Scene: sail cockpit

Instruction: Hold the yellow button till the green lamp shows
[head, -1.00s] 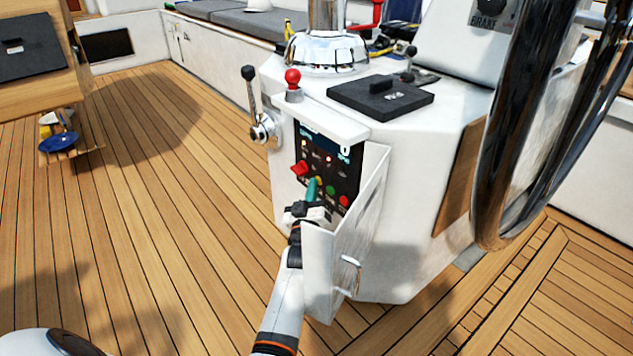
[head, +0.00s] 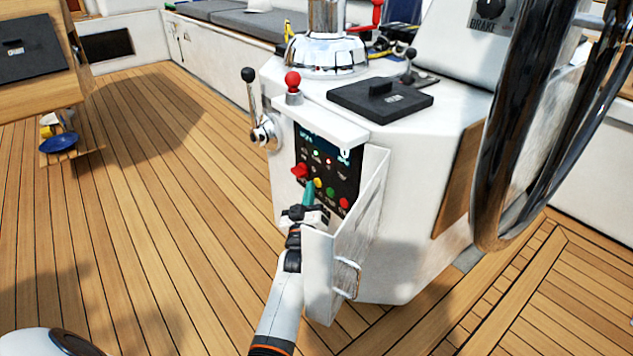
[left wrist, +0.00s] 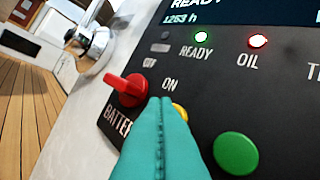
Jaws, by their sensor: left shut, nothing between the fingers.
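The engine panel (head: 343,176) is black and set in the white pedestal. The green READY lamp (left wrist: 201,36) is lit, and it shows in the head view (head: 316,153). The yellow button (left wrist: 180,111) is partly hidden behind my left gripper (left wrist: 160,101) in the left wrist view. In the head view the button (head: 318,183) shows just right of the teal fingertips (head: 310,183). The left gripper is shut and empty; I cannot tell whether it touches the button. My right gripper is not in view.
The red BATTERY switch (left wrist: 125,89) is close left of the fingers, and a green button (left wrist: 236,153) is to their right. The red OIL lamp (left wrist: 258,41) is lit. The open white panel door (head: 345,240) stands right of my left arm.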

